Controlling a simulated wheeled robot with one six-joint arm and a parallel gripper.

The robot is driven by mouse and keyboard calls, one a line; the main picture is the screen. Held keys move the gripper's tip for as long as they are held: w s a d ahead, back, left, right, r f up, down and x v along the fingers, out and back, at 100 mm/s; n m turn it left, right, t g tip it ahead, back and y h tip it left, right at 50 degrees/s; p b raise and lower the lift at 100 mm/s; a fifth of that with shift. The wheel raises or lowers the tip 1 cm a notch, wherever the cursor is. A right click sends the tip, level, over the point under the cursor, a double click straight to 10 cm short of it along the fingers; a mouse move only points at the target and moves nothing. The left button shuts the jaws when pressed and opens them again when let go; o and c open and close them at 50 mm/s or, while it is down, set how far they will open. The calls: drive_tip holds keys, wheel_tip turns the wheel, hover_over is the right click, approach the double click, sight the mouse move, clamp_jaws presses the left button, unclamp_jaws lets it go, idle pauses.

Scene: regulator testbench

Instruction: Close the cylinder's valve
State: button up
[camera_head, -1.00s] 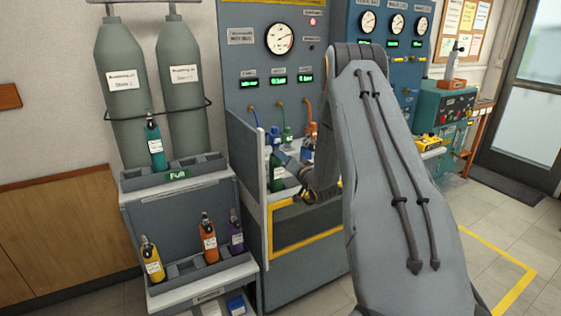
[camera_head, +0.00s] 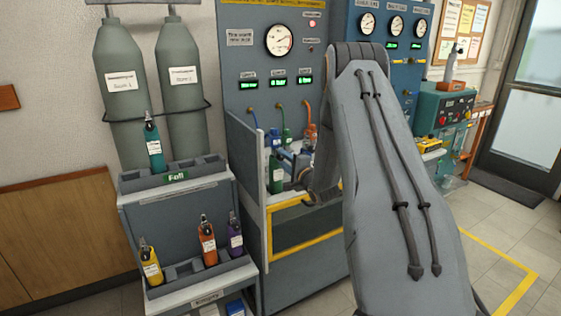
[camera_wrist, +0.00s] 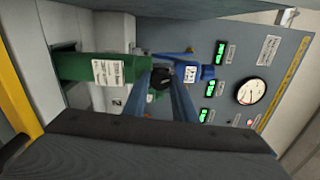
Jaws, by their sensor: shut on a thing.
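The green cylinder (camera_head: 276,172) stands in the bench bay in the head view. In the wrist view the green cylinder (camera_wrist: 100,69) lies sideways with a white label, and its black valve knob (camera_wrist: 160,78) is at its end. My gripper (camera_wrist: 163,82) has its two blue-grey fingers on either side of this knob and is shut on it. A blue regulator body (camera_wrist: 195,72) with a label is just beyond the knob. In the head view my arm hides most of the gripper, and the knob cannot be made out.
A grey side panel (camera_head: 245,165) and a yellow-edged bench front (camera_head: 305,230) bound the bay. A rack at left holds a teal cylinder (camera_head: 153,145), a yellow (camera_head: 150,262), an orange (camera_head: 208,241) and a purple one (camera_head: 235,235). Gauge panel (camera_head: 262,50) rises behind.

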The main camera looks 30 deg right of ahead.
drive_tip(key=shift+m, duration=2)
drive_tip(key=o, duration=1)
drive_tip(key=shift+o, duration=0.2)
drive_tip(key=s+b, duration=0.1)
drive_tip(key=s, duration=0.6)
drive_tip(key=shift+s+b, duration=0.35)
drive_tip(key=shift+s, duration=0.05)
